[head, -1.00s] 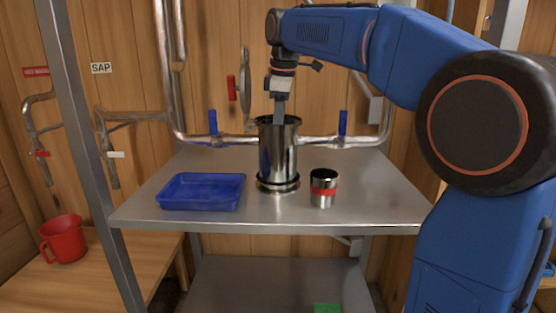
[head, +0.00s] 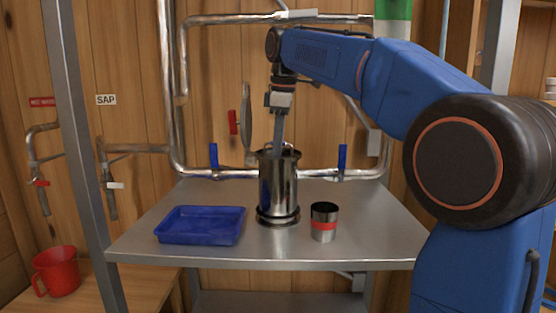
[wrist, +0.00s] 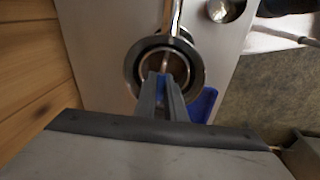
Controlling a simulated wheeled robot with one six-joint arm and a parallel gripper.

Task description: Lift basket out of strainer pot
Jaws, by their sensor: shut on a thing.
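The strainer pot (head: 278,190) is a tall shiny steel cylinder standing upright on the steel table, with a wider ring at its foot. My gripper (head: 279,150) points down at the pot's mouth, its narrow fingers shut on the basket's handle. A thin curved handle shows near the fingertips, at the rim. In the wrist view, my fingers (wrist: 165,82) reach over the round basket (wrist: 150,62), which sits inside the wider pot ring (wrist: 133,68). Most of the basket is hidden in the pot, and the exact grip point is unclear.
A blue tray (head: 200,226) lies left of the pot. A steel cup with a red band (head: 323,223) stands close on the right. Pipes with blue-handled valves (head: 213,157) run behind. A red mug (head: 56,272) sits on the lower wooden bench at left.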

